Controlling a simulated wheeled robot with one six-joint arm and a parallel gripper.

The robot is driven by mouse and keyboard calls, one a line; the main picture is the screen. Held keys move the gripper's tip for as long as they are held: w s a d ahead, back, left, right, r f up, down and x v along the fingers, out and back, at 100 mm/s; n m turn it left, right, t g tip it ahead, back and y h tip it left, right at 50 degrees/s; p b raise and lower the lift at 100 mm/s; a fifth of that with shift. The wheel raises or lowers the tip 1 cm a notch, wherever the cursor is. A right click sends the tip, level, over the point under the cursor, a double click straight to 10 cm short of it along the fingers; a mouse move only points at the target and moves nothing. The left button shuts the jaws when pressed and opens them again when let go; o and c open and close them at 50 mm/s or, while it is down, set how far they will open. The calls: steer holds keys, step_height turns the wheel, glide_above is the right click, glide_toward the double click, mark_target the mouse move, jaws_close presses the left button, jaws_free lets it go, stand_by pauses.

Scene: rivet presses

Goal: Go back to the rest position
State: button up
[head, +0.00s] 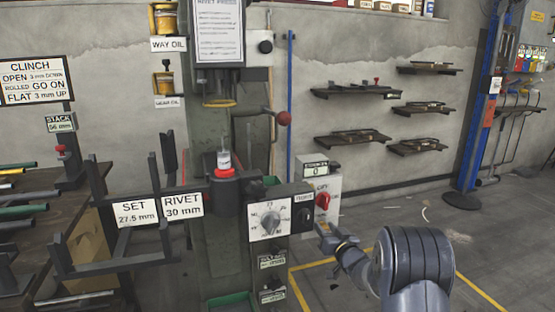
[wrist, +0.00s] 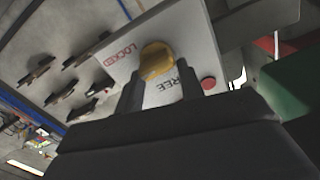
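My gripper (head: 334,238) is low beside the right side of the press, below the red switch (head: 322,201). In the wrist view the two dark fingers (wrist: 158,92) stand apart, one on each side of the lower part of a yellow knob (wrist: 157,60). The knob is on a pale panel (wrist: 192,38) marked LOCKED and FREE. Nothing is seen held, and I cannot tell whether a finger touches the knob. My arm (head: 415,262) is at the bottom right of the head view. The rest position itself is not marked in view.
The rivet press (head: 222,130) stands in the middle, with a dial box (head: 270,218) and a red-balled lever (head: 283,118). A dark rack (head: 110,262) is at left. A blue post (head: 478,120) and wall shelves (head: 358,92) are behind. Floor right of the press is mostly clear.

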steer(key=shift+a+f+n+b, duration=0.1)
steer(key=shift+f+n+b, duration=0.05)
steer(key=shift+n+b, duration=0.85)
steer(key=shift+s, duration=0.15)
steer(key=shift+s+p, duration=0.3)
steer(key=shift+p, duration=0.05)
